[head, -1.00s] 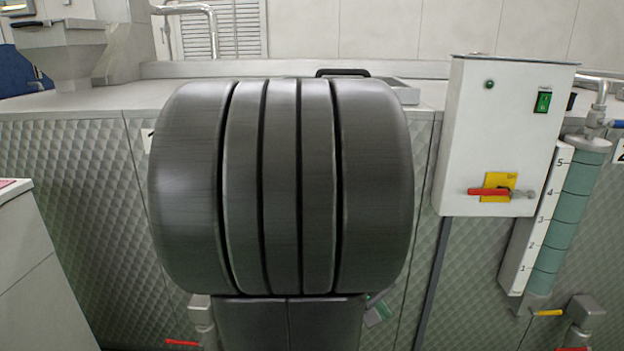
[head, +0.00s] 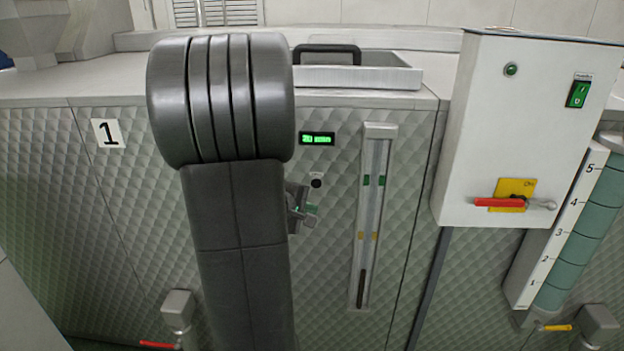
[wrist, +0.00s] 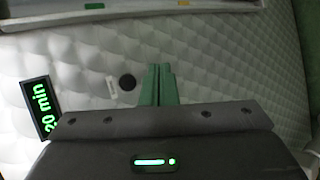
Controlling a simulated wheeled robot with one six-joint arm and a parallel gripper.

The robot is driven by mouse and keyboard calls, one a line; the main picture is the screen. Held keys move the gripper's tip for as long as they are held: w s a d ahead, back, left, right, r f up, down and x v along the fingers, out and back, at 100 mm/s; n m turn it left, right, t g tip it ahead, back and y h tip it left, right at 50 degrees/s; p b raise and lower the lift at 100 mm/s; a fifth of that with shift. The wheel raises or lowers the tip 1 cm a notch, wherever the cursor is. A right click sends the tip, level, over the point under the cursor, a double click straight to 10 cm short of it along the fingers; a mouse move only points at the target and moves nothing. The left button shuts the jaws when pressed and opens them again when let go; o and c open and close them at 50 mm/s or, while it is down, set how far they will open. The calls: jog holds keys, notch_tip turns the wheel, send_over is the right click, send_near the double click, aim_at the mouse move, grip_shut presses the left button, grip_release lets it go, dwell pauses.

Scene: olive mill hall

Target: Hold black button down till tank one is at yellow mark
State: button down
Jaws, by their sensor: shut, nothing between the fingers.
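The black button (head: 316,183) is on the quilted front of tank one, under a small green display. It also shows in the wrist view (wrist: 127,82), beside a small pale label. My gripper (head: 311,209) is shut and empty, its green fingertips just below the button in the head view. In the wrist view my fingers (wrist: 158,84) are beside the button; I cannot tell how far off the panel. The sight gauge (head: 375,215) has green marks above and yellow marks (head: 367,236) lower down. A dark column (head: 362,288) in it ends below the yellow marks.
The display (head: 317,138) reads 20 min in the wrist view. A number 1 plate (head: 107,133) is at left. A white control box (head: 520,130) with a red-handled lever and a numbered green column (head: 580,235) stand at right. A red-handled valve (head: 178,315) is low left.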

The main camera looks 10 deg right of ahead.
jog(key=shift+s, duration=0.1)
jog(key=p, duration=0.3)
send_near(321, 188)
jog(key=shift+w+d+f, duration=0.35)
jog(key=shift+d+f, duration=0.4)
jog(key=shift+w+d+f, duration=0.35)
jog(key=shift+d+f, duration=0.45)
jog(key=shift+w+b, duration=0.15)
jog(key=shift+b, duration=0.25)
dwell(0.6)
jog(key=shift+w+d, duration=0.1)
jog(key=shift+w, duration=0.2)
jog(key=shift+w+d+b, duration=0.1)
jog(key=shift+w+b, duration=0.2)
dwell(1.8)
